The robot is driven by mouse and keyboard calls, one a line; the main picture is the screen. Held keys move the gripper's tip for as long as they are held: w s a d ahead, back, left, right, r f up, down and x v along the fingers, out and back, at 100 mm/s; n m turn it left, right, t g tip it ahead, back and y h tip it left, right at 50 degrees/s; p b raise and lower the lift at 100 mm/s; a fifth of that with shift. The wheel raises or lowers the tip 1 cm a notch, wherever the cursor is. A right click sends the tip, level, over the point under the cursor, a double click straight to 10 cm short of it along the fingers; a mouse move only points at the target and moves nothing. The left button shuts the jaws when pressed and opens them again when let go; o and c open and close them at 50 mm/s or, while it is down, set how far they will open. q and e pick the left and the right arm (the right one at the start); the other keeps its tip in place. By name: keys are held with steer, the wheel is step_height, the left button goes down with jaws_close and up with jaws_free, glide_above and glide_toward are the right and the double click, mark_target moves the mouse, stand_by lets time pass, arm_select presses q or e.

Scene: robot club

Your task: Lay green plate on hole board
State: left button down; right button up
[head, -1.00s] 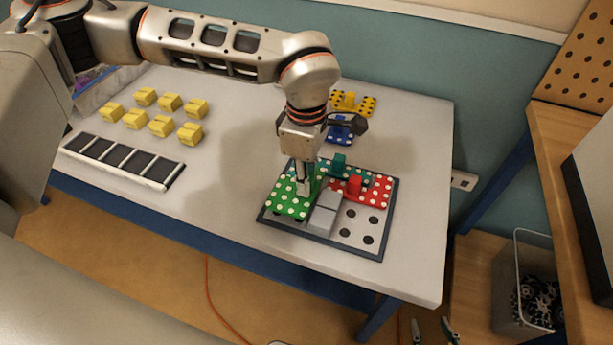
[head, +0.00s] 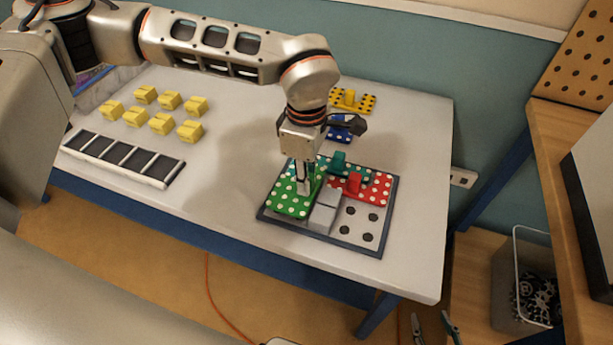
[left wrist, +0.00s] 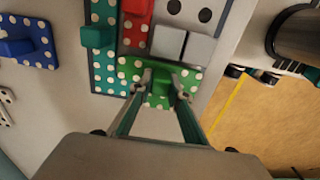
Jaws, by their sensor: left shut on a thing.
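The green plate (head: 287,206), with white dots, is at the front left part of the hole board (head: 351,238), beside two grey blocks (head: 324,213). It looks level with the board; I cannot tell whether it is fully seated. My left gripper (head: 304,191) points down and is shut on the plate's raised grip. The left wrist view shows the fingers (left wrist: 160,79) on either side of it over the green plate (left wrist: 157,98). A red plate (head: 377,190) and a teal plate (head: 352,171) lie on the board. My right gripper (head: 432,322) is open and empty at the bottom edge.
A blue plate (head: 340,137) and a yellow plate (head: 367,104) lie behind the board. Several yellow blocks (head: 161,123) and a slotted tray (head: 122,160) are on the left of the table (head: 225,185). The board's front right has bare holes. A bin (head: 520,300) stands at right.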

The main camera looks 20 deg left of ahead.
arm_select(q)
steer(key=shift+f, duration=0.35)
arm_select(e)
steer(key=shift+s+f, duration=0.2)
arm_select(q)
steer(key=shift+f, duration=0.3)
arm_select(e)
steer(key=shift+s+f, duration=0.25)
steer(key=shift+s, duration=0.1)
steer(key=shift+w+r, duration=0.1)
steer(key=shift+w, duration=0.05)
arm_select(q)
steer(key=shift+f, duration=0.35)
arm_select(e)
steer(key=shift+w+r, duration=0.15)
steer(key=shift+w, duration=0.2)
arm_select(q)
steer(key=c, duration=1.8)
jaws_free()
arm_select(e)
steer(key=shift+s+f, duration=0.2)
steer(key=shift+s, duration=0.2)
